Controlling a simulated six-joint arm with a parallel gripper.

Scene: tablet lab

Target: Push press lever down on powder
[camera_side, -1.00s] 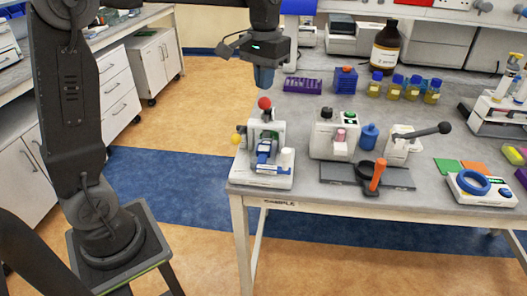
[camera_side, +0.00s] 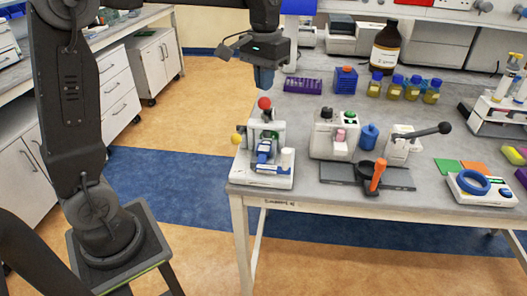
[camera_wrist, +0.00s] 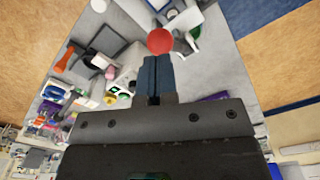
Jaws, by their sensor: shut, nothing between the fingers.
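The tablet press (camera_side: 266,160) is a white and grey machine at the front left corner of the table. A red ball knob (camera_side: 264,103), which looks like the end of its lever, stands at its top. My gripper (camera_side: 264,78) is shut and empty, pointing down just above the red knob. In the wrist view the blue fingertips (camera_wrist: 157,74) are together, with the red knob (camera_wrist: 160,40) just past their tips. A small gap seems to show between them in the side view. The powder inside the press cannot be made out.
A second white machine (camera_side: 335,134) and a device with a black-knobbed lever (camera_side: 443,128) stand to the right. The table's left edge is close to the press.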

